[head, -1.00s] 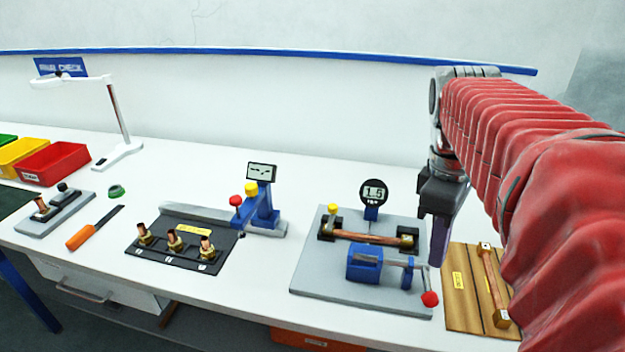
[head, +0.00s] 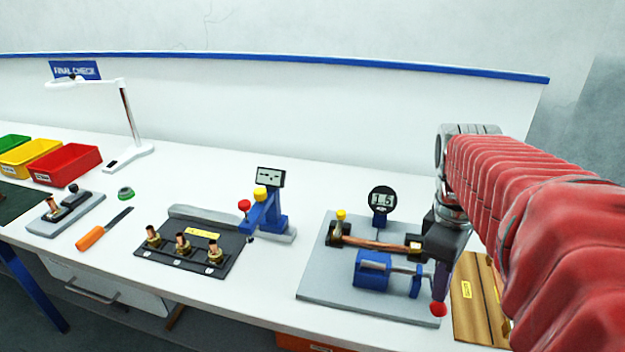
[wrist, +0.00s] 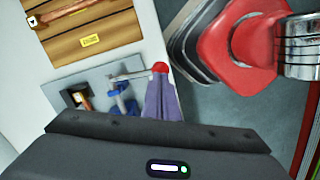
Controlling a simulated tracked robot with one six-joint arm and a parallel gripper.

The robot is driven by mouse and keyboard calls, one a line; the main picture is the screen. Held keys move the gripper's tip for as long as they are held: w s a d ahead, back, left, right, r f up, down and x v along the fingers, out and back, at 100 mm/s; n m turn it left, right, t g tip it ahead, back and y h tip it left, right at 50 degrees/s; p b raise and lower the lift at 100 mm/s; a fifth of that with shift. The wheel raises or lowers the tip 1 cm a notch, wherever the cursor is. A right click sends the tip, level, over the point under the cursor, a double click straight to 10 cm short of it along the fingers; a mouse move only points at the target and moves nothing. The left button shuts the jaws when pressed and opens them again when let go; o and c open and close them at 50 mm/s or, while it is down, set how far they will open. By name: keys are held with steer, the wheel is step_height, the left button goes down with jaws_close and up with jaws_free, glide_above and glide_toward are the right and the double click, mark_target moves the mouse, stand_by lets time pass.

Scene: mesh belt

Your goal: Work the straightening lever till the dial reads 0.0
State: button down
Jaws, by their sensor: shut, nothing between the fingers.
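The straightening fixture is a grey plate (head: 325,287) with a copper rod (head: 370,243) held across two dark blocks. A blue press body (head: 372,270) stands in front of the rod. The round black dial (head: 382,200) stands behind it and reads about 1.5 or 1.6; its last digit is blurred. The lever's red knob (head: 438,309) is at the plate's front right corner. My gripper (head: 440,292) is shut and empty, its fingertips right at the knob. In the wrist view the purple fingers (wrist: 163,100) reach the red knob (wrist: 160,67); whether they touch is unclear.
A wooden board (head: 468,300) with a yellow label lies just right of the plate. Left are a black plate (head: 150,262) with several copper fittings and a blue gauge stand (head: 268,215). Bare white table lies between the two plates.

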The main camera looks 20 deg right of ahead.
steer(key=shift+f, duration=0.35)
steer(key=shift+f, duration=2.1)
steer(key=shift+w, duration=0.1)
steer(key=shift+w+a+r, duration=0.3)
steer(key=shift+w+a, duration=0.1)
steer(key=shift+w, duration=0.2)
steer(key=shift+w+a+r, duration=0.25)
steer(key=shift+w+a, duration=0.15)
steer(key=shift+w, duration=0.2)
step_height(320, 180, up, 14)
steer(key=w, duration=0.1)
steer(key=shift+a+f, duration=0.2)
steer(key=shift+a, duration=0.15)
